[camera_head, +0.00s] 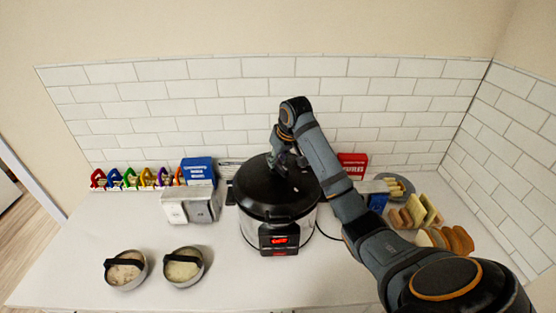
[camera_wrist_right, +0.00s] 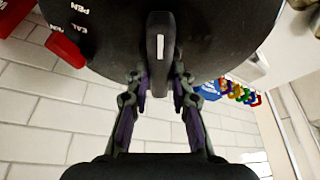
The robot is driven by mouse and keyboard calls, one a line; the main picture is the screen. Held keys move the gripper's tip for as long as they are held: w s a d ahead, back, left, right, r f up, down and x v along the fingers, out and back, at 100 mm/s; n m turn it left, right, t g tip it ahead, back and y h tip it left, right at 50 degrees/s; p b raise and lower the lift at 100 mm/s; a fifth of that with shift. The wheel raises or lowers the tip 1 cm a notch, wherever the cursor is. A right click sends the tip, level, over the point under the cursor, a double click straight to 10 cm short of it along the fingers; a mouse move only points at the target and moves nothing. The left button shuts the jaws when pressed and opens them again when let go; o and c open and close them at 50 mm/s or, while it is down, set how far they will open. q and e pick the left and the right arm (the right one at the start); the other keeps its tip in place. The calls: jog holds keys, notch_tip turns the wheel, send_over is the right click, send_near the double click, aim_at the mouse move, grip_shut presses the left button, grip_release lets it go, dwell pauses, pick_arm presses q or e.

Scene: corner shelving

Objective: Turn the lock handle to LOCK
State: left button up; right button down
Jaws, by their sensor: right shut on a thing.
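A pressure cooker with a steel body (camera_head: 248,228) and a round black lid (camera_head: 255,190) stands on the counter. Its front panel has a lit red display (camera_head: 280,240). My right gripper (camera_head: 287,163) reaches down over the lid from the right. In the right wrist view a dark lock handle (camera_wrist_right: 160,40) with a white mark stands on the lid (camera_wrist_right: 110,35). The right fingers (camera_wrist_right: 160,85) are shut on its near end, one on each side. Partly cut-off white lettering shows on the lid at the upper left, ending in "PEN". The left gripper is out of view.
Two round containers (camera_head: 125,270) stand at the front left. A red box (camera_head: 352,165) and sliced bread (camera_head: 445,238) are at the right. The front middle counter is clear.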

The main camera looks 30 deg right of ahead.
aim_at(282, 166)
jog(key=shift+r, duration=0.1)
jog(key=c, duration=1.2)
grip_release()
jog(key=shift+o, duration=0.2)
jog(key=shift+r, duration=0.15)
jog(key=v, duration=0.7)
